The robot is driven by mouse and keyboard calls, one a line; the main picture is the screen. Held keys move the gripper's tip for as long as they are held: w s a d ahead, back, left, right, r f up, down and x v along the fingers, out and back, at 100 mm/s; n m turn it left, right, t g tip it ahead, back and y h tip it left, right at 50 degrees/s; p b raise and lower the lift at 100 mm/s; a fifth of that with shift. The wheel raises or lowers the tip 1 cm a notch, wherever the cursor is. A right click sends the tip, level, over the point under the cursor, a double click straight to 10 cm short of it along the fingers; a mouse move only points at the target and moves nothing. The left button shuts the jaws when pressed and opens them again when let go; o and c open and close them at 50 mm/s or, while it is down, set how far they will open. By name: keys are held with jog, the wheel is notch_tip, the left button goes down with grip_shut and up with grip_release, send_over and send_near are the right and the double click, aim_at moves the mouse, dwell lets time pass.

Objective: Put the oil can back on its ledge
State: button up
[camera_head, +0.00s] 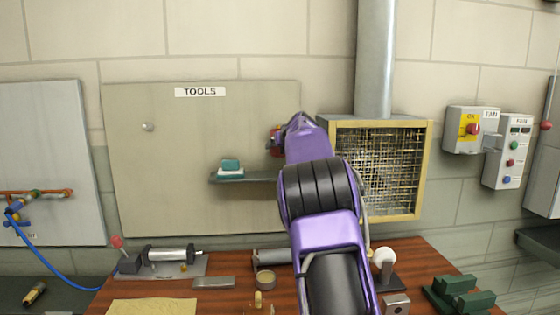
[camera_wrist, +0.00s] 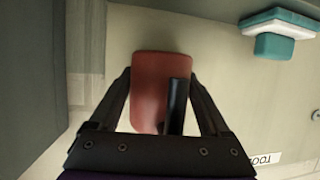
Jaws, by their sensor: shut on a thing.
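The oil can (camera_head: 275,141) is red and mostly hidden behind my arm in the head view. In the wrist view the red oil can (camera_wrist: 148,90), with a dark bar along it, sits between the fingers of my gripper (camera_wrist: 160,88), which is shut on it. The ledge (camera_head: 258,179) is a dark narrow shelf on the tool board; its right end is hidden behind my arm. The can appears a little above the ledge's right part in the head view. Whether it touches anything cannot be told.
A teal and white item (camera_head: 231,168) stands on the ledge's left part, apart from the can. A yellow-framed mesh vent (camera_head: 425,170) is just right of my arm. Below is a wooden bench (camera_head: 240,301) with several tools. The ledge between the item and my arm is clear.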

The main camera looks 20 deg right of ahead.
notch_tip(320, 180, down, 6)
jog(key=shift+r+b, duration=0.1)
jog(key=shift+b, duration=0.2)
jog(key=shift+w+f, duration=0.1)
jog(key=shift+f, duration=0.1)
jog(key=shift+f, duration=0.2)
jog(key=o, duration=1.5)
jog(key=shift+r, duration=0.2)
jog(key=b+v, duration=0.3)
jog(key=v, duration=0.9)
